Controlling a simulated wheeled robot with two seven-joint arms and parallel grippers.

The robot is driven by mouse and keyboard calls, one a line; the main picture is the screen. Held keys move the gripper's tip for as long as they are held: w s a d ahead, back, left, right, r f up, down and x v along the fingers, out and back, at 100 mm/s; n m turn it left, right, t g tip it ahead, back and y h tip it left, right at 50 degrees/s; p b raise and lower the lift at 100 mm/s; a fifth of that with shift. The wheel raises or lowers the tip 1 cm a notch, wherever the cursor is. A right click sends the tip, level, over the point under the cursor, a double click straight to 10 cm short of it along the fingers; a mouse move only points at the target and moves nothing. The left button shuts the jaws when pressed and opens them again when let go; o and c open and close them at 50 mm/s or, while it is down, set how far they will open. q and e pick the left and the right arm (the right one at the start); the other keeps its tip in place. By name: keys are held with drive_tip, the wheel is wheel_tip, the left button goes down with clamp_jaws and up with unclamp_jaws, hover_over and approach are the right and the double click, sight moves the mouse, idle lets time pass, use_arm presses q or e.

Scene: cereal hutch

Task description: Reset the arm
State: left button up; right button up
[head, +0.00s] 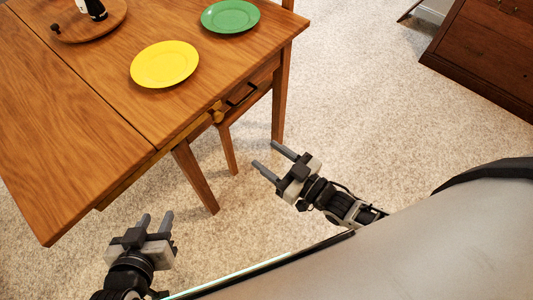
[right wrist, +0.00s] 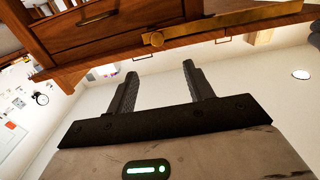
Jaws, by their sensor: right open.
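My left gripper (head: 157,216) is at the lower left of the head view, over the carpet in front of the table. Its two fingers stand apart with nothing seen between them. My right gripper (head: 265,153) is right of the table's near legs, also over carpet. It is open and empty, and its spread fingers also show in the right wrist view (right wrist: 160,70). Neither gripper appears to touch anything.
The wooden table (head: 70,120) fills the upper left. It bears a yellow plate (head: 165,64), a green plate (head: 230,16) and a round wooden tray (head: 105,25). A dark wooden cabinet (head: 485,60) stands at upper right. Carpet (head: 360,90) between them is clear.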

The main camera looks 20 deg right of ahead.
idle(0.5)
drive_tip(key=s+r+m+g+h, duration=0.2)
drive_tip(key=s+m+g+h, duration=0.1)
drive_tip(key=s+g+h, duration=0.2)
drive_tip(key=shift+s+d+r+m+h, duration=0.15)
drive_tip(key=shift+s+r+m+h, duration=0.2)
drive_tip(key=shift+s, duration=0.6)
idle(0.5)
drive_tip(key=c, duration=0.3)
drive_tip(key=shift+w, duration=0.1)
drive_tip(key=shift+c, duration=0.2)
